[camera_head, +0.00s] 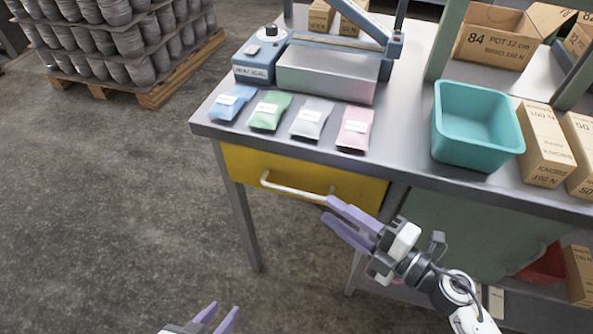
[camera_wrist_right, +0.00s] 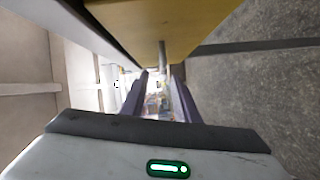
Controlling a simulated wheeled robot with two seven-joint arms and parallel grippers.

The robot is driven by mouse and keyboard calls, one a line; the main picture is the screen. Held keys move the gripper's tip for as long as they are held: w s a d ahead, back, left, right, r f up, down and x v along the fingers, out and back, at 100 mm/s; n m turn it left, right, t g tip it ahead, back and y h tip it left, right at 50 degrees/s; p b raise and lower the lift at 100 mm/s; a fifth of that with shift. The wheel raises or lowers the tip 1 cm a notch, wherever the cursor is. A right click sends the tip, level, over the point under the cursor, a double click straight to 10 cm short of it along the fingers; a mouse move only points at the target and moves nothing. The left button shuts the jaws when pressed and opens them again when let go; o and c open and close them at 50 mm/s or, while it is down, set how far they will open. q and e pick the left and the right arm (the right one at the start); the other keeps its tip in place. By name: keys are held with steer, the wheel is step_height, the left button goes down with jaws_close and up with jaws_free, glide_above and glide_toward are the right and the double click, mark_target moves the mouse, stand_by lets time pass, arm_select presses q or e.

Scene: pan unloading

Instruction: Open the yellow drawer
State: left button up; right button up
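The yellow drawer (camera_head: 236,163) sits under the left part of the grey workbench, its front looking flush with the bench. A pale bar handle (camera_head: 292,190) runs across its front. My right gripper (camera_head: 330,208) is open, its lilac fingertips by the right end of the handle. In the right wrist view the yellow front (camera_wrist_right: 170,20) fills the top, and a pale piece of the handle (camera_wrist_right: 162,52) shows between and beyond the open fingers (camera_wrist_right: 159,72). I cannot tell whether they touch it. My left gripper (camera_head: 224,308) is open and empty at the bottom edge, away from the drawer.
On the bench (camera_head: 405,150) lie several small packets (camera_head: 311,118), a blue sealing machine (camera_head: 262,62), a teal bin (camera_head: 476,165) and cardboard boxes (camera_head: 543,148). A green cabinet door (camera_head: 470,235) is right of the drawer. The floor in front of the drawer is clear.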

mark_target(296, 190)
steer(key=shift+n+g, duration=0.4)
steer(key=shift+n, duration=0.2)
steer(key=x, duration=1)
steer(key=shift+a, duration=0.4)
jaws_close()
